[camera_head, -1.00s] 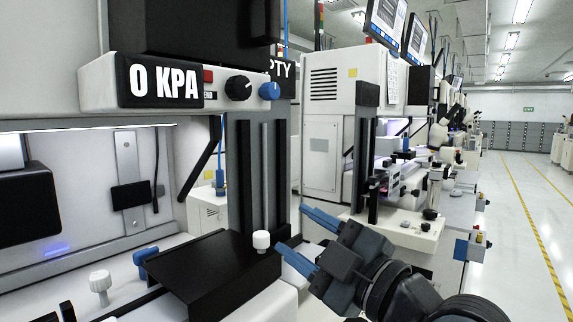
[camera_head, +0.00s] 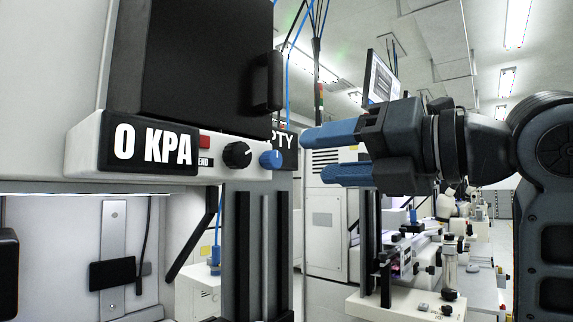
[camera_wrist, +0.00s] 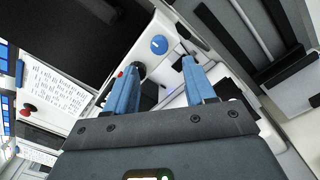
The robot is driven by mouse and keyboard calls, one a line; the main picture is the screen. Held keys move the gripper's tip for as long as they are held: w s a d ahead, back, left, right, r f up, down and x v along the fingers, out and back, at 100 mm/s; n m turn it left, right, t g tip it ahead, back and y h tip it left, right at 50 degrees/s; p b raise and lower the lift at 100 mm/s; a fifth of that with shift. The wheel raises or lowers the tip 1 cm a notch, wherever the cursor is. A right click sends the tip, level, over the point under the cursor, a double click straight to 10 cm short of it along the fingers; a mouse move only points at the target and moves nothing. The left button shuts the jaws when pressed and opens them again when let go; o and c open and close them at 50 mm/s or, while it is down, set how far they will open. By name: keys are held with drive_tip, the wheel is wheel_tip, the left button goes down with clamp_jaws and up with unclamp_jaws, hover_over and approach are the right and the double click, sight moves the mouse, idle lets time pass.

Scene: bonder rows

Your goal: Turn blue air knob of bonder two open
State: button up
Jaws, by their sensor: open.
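The blue air knob (camera_head: 270,159) is on the right end of the white panel of the near bonder, right of a black knob (camera_head: 237,154). The panel's display (camera_head: 150,143) reads "0 KPA". My gripper (camera_head: 312,155) is open and empty, its blue fingers pointing left, a short way right of the blue knob and apart from it. In the wrist view the blue knob (camera_wrist: 159,44) shows a white mark and lies ahead of the gap between the fingertips (camera_wrist: 160,68). No number marking this bonder is readable.
A red button (camera_head: 204,141) sits beside the display. A black box with a handle (camera_head: 266,82) overhangs the panel. A dark column (camera_head: 240,250) stands below the knobs. A partly hidden "PTY" sign (camera_head: 284,136) is behind the blue knob. More bonders stand at right.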

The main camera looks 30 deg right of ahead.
sight(277, 160)
drive_tip(key=shift+p+x, duration=0.65)
drive_tip(key=shift+x, duration=3.25)
clamp_jaws()
